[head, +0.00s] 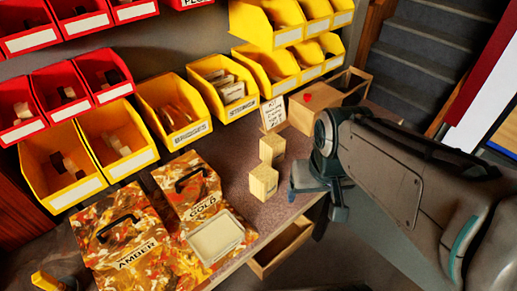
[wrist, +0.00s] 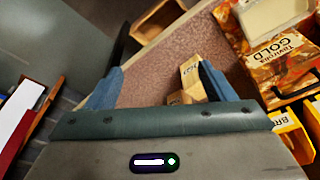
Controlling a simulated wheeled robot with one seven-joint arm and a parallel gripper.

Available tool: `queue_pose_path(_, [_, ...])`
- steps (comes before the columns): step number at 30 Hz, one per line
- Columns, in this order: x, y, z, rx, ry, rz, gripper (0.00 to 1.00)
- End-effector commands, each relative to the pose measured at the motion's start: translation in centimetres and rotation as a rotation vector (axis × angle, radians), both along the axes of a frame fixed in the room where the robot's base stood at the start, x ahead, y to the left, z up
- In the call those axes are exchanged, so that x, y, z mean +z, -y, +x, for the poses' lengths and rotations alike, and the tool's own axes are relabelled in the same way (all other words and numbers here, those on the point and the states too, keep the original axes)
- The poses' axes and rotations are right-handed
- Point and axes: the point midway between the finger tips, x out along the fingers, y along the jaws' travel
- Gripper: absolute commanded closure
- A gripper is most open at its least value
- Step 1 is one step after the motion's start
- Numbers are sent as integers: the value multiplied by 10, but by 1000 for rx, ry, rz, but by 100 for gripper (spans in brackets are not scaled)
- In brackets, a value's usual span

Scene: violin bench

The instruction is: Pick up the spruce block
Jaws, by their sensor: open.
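Two pale wood blocks stand on the bench, a nearer one (head: 263,183) and a farther one (head: 271,150). I cannot read which is the spruce block. My gripper (head: 312,205) is open and empty, just right of the nearer block. In the wrist view, the gap between my fingers (wrist: 160,82) shows mostly bare bench. One block with small dark lettering (wrist: 189,74) shows close to the right finger, which with the palm hides part of it. Another block (wrist: 174,98) is partly hidden behind the palm.
Amber (head: 130,245) and gold (head: 190,190) patterned cases lie left, with a pale tray (head: 215,238). Yellow bins (head: 170,112) line the back. A drawer (head: 280,245) is open below the front edge.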

Motion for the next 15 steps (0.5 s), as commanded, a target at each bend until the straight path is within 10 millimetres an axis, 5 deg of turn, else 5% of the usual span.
queue_pose_path(8, [2, -6, 14, -64, -15, 10, 20])
queue_pose_path(15, [3, -34, 71, -359, -63, 27, 20])
